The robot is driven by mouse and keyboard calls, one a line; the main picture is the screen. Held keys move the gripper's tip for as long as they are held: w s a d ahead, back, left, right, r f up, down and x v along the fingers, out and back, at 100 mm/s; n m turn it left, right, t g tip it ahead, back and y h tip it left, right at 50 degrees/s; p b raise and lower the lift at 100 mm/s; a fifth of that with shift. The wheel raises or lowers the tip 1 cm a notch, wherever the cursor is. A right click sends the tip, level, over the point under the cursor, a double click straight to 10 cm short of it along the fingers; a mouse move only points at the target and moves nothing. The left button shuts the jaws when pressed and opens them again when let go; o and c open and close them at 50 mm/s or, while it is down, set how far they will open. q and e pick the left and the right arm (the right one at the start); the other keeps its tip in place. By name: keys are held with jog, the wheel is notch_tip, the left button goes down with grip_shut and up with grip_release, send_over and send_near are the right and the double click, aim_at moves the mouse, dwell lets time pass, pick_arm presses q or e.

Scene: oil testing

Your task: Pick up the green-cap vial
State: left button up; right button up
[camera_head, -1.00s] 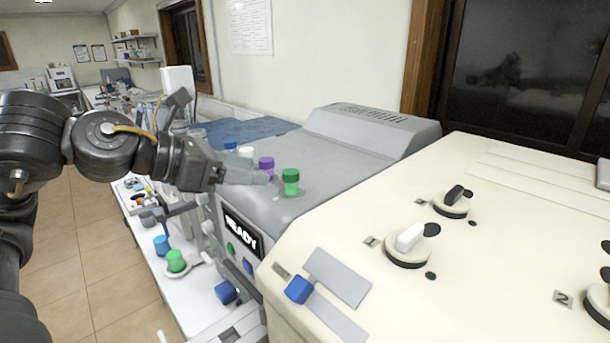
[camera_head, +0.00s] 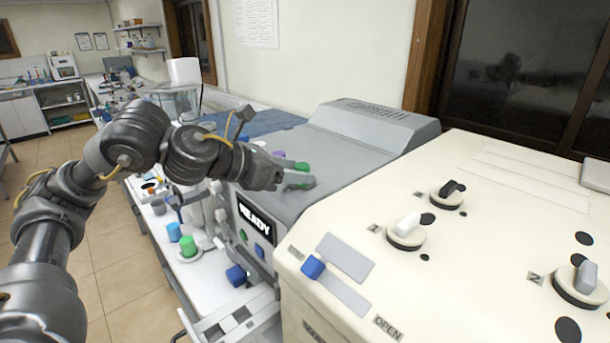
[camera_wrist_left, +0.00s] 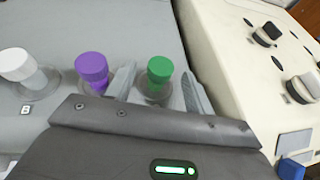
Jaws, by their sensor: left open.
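The green-cap vial (camera_wrist_left: 158,78) stands upright on the grey machine top in the left wrist view. In the head view only part of its green cap (camera_head: 301,166) shows behind my left gripper (camera_head: 298,180). In the left wrist view my left gripper (camera_wrist_left: 160,88) is open, with one finger on each side of the vial. Gaps show between the fingers and the cap. The left finger is between the green-cap vial and the purple-cap vial (camera_wrist_left: 92,72). My right gripper is not in view.
A white-cap vial (camera_wrist_left: 20,68) stands left of the purple one. The cream machine (camera_head: 480,235), with knobs on top, is at the right. A green-capped item (camera_head: 188,246) and a blue-capped item (camera_head: 174,232) are on the lower white bench.

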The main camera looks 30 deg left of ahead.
pick_arm(q)
jog(key=shift+w+d+f, duration=0.2)
jog(key=shift+w+d, duration=0.1)
jog(key=shift+w, duration=0.35)
jog(key=shift+w+d+f, duration=0.15)
jog(key=shift+w+f, duration=0.05)
jog(key=shift+w, duration=0.1)
jog(key=shift+d, duration=0.1)
jog(key=shift+s, duration=0.15)
jog(key=shift+c, duration=0.3)
jog(key=c, duration=1)
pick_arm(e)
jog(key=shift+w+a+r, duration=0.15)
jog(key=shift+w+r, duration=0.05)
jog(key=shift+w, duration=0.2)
pick_arm(q)
jog(key=shift+r, duration=0.15)
